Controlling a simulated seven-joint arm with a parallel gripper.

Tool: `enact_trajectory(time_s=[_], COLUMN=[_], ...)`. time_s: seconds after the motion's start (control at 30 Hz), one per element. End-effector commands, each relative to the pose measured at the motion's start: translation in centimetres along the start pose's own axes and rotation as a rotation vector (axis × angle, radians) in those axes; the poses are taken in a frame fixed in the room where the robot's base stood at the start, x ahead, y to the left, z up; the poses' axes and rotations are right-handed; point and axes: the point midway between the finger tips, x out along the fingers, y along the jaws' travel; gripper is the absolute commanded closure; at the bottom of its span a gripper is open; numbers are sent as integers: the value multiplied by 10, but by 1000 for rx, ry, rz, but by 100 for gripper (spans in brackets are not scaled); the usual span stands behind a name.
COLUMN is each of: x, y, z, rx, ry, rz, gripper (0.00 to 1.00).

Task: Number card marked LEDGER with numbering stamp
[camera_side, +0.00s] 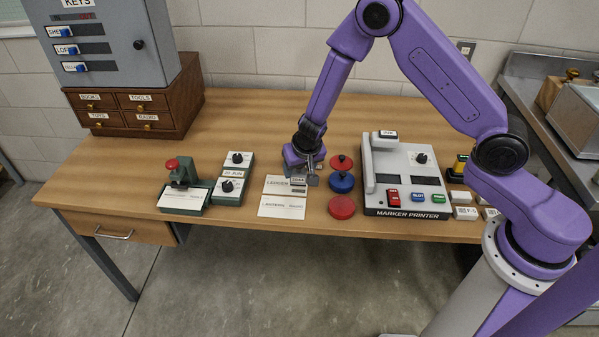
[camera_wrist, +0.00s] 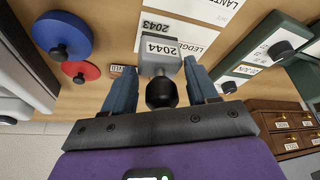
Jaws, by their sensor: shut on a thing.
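My gripper (camera_side: 308,163) is shut on the numbering stamp (camera_wrist: 160,58), a small grey block with a black knob. The knob sits between my fingers in the wrist view, and the stamp's window reads 2044. The white card marked LEDGER (camera_side: 277,186) lies flat on the desk, directly by the stamp. In the wrist view the card (camera_wrist: 193,32) shows partly behind the stamp, with 2043 beside the stamp. Whether the stamp's underside touches the card cannot be seen.
A card marked LANTERN (camera_side: 281,208) lies in front. Red and blue round pads (camera_side: 341,184) stand to the right, then the marker printer (camera_side: 407,180). Drawers and a key cabinet (camera_side: 105,45) stand at back left.

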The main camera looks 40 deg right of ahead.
Motion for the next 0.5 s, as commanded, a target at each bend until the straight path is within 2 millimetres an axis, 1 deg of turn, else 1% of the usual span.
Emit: enact_trajectory(time_s=[0.3, 0.5], x=[-21, -30], y=[0, 0], z=[-9, -12], rx=[2, 0], ry=[2, 1], rz=[-1, -1], gripper=[64, 64])
